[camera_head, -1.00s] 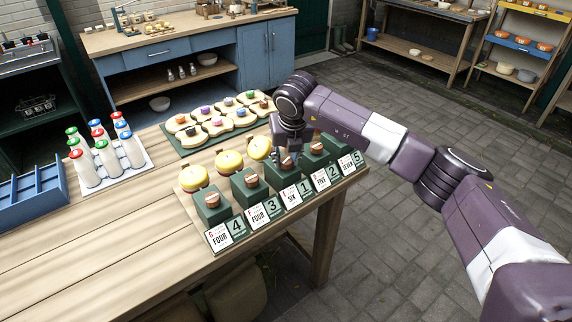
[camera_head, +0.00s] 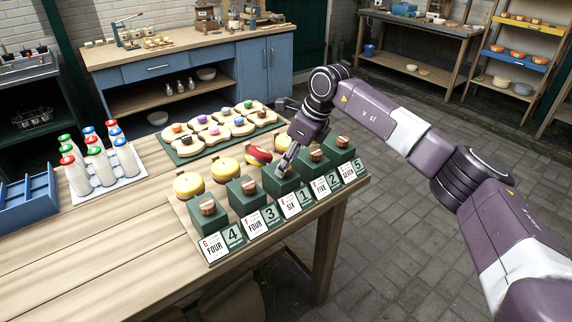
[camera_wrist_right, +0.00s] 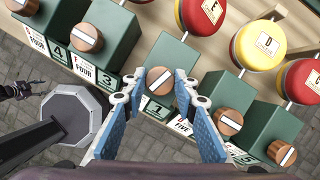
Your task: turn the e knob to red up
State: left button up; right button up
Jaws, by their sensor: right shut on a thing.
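The e knob (camera_wrist_right: 160,81) is a round wooden knob with a pale stripe, on the green box (camera_head: 281,186) behind the "E SIX" card (camera_head: 290,205). My right gripper (camera_head: 286,168) points down at this box, and its blue fingers (camera_wrist_right: 160,88) are closed on the knob from both sides. In the head view the fingers largely hide the knob. The E disc (camera_head: 259,154) behind the box shows mostly red with a yellow edge; the wrist view cuts it off at the top. A small dark shape at the wrist view's left edge may be my left gripper (camera_wrist_right: 20,89).
Similar knobs stand close on both sides: the F knob (camera_head: 248,186) and the D knob (camera_head: 316,154). The D disc (camera_wrist_right: 261,46) is mainly yellow on top. Capped bottles (camera_head: 97,160) and a blue crate (camera_head: 30,200) stand at the left.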

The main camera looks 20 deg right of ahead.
jog(key=shift+w+r+n+g+y, duration=0.1)
jog(key=shift+n+g+y, duration=0.35)
jog(key=shift+n, duration=1.15)
jog(key=shift+d, duration=0.1)
jog(key=o, duration=1.2)
jog(key=shift+c, duration=0.2)
jog(key=v, duration=1.2)
